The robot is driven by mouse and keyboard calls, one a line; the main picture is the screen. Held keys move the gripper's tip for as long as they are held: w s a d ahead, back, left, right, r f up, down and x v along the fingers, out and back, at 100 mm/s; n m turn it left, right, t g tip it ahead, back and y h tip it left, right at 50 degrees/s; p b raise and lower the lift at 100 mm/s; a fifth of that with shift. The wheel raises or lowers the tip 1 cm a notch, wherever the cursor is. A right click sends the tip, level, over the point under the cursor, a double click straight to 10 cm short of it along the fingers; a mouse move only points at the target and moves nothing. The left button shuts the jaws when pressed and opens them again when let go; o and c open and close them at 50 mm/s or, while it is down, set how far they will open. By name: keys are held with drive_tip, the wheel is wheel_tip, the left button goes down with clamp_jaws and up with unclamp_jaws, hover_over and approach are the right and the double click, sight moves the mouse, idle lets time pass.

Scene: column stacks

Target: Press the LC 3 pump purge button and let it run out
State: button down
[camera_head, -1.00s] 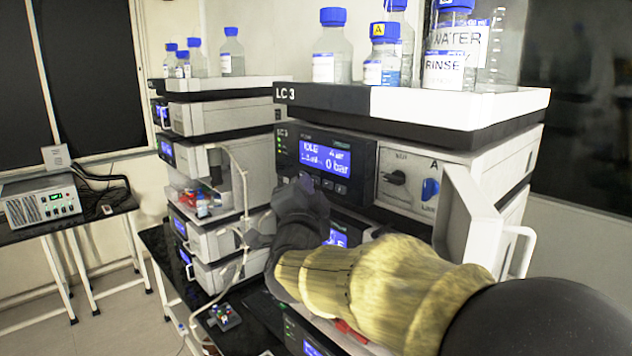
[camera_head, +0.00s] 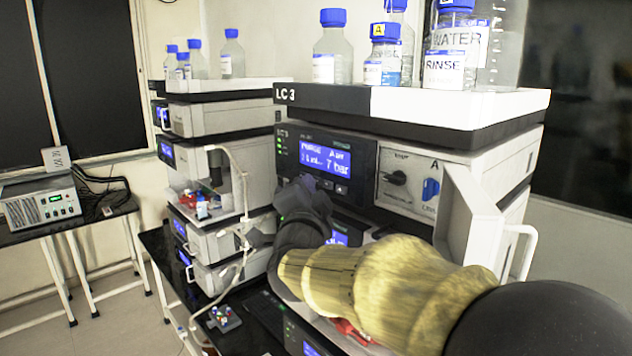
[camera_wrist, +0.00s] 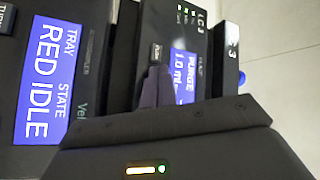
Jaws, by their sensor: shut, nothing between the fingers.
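The LC 3 pump (camera_head: 352,150) is the dark-fronted module under the white top tray marked LC 3. Its blue display (camera_head: 325,158) reads PURGE with 7 bar. In the wrist view the display (camera_wrist: 184,75) also shows PURGE. My gripper (camera_head: 306,184) is shut and empty, its tips at the pump front just below the display. In the wrist view the gripper tips (camera_wrist: 156,72) lie right beside a small dark button (camera_wrist: 156,52) with a pale label too small to read. I cannot tell whether they touch it.
Bottles, including the RINSE bottle (camera_head: 445,65), stand on the tray above. A valve panel with a blue knob (camera_head: 431,189) and an open white door (camera_head: 472,215) are right of the pump. Below it, the autosampler display (camera_wrist: 45,80) reads RED IDLE. Another stack stands left.

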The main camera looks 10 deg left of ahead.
drive_tip(key=shift+s+a, duration=0.5)
drive_tip(key=shift+s, duration=0.1)
drive_tip(key=s+a, duration=0.1)
drive_tip(key=s, duration=0.1)
drive_tip(key=s+a, duration=0.1)
drive_tip(key=a, duration=0.1)
drive_tip(key=shift+s+a, duration=0.15)
drive_tip(key=shift+s, duration=0.2)
idle(0.7)
